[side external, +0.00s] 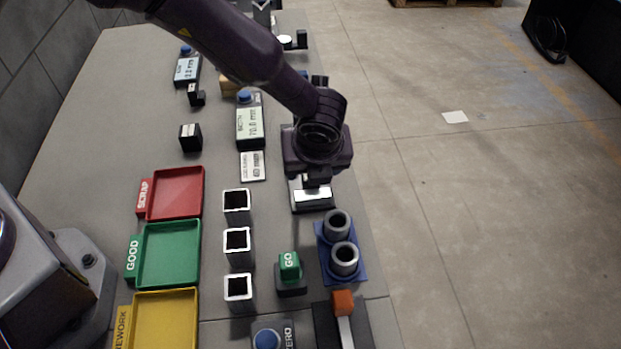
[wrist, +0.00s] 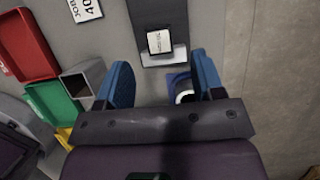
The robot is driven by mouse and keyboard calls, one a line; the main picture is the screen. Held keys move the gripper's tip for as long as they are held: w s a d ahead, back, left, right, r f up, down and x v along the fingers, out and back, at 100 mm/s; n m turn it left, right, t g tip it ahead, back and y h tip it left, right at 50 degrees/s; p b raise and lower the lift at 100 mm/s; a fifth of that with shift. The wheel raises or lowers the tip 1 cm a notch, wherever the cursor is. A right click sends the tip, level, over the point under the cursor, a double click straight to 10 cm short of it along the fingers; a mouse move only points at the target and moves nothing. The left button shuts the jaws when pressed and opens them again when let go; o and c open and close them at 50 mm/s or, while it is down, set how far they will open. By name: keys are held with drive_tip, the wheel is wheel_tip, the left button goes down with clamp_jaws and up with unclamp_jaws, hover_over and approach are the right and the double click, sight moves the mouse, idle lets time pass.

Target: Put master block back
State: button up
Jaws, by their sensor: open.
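My gripper (side external: 316,181) (wrist: 159,62) points down over a dark fixture with a pale plate (side external: 311,198) (wrist: 176,56). Its two blue fingers are spread wide and nothing is held. In the wrist view a small dark block with a white label (wrist: 159,42) sits on this fixture, ahead of the gap between the fingertips and touching neither. The label is too small to read, so I cannot tell for sure that it is the master block. In the side view my gripper hides most of the fixture. A black block with a white label (side external: 190,138) stands on the table further left.
Red SCRAP (side external: 176,193), green GOOD (side external: 167,255) and yellow REWORK (side external: 165,322) trays lie left. Several upright square tubes (side external: 238,242) stand beside them. A green GO block (side external: 289,266) and a blue holder with grey rings (side external: 341,262) are near. A display (side external: 250,128) stands behind.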

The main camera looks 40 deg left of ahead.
drive_tip(key=shift+x, duration=3.1)
clamp_jaws()
drive_tip(key=shift+r, duration=0.1)
